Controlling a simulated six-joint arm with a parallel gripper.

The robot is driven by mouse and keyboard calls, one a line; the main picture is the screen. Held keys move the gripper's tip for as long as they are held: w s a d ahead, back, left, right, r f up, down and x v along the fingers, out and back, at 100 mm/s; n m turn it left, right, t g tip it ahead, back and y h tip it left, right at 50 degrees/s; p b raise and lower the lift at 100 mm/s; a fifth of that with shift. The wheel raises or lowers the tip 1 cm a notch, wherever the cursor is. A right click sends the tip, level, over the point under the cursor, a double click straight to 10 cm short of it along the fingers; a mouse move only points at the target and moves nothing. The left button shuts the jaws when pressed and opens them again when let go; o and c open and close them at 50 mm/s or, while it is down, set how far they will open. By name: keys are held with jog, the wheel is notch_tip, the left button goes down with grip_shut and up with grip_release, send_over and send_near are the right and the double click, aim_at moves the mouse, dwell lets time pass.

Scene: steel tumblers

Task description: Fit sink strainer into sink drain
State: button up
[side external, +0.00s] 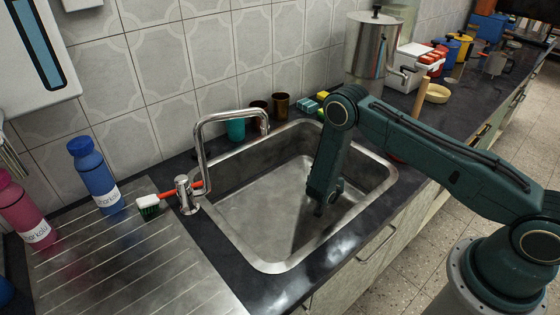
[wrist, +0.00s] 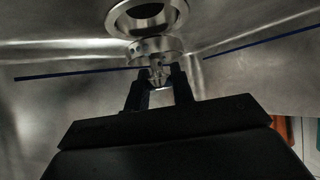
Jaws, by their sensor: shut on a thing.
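The sink strainer (wrist: 156,50), a small steel basket, is held by its knob between the two fingertips of my gripper (wrist: 158,78) in the wrist view. The sink drain (wrist: 146,16), a steel ring with a dark opening, lies just beyond the strainer in that view. The strainer's rim overlaps the near edge of the drain in the picture; I cannot tell whether they touch. In the side external view my gripper (side external: 318,210) points down inside the sink basin (side external: 250,212), right of its middle. The strainer and drain are hidden there.
A chrome faucet (side external: 203,150) arches over the basin's left back corner. Cups (side external: 281,105), sponges (side external: 310,107) and a steel pot (side external: 370,45) line the back. The basin's left part is clear.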

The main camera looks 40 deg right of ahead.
jog(key=shift+f, duration=1.85)
jog(key=shift+f, duration=0.15)
jog(key=o, duration=1)
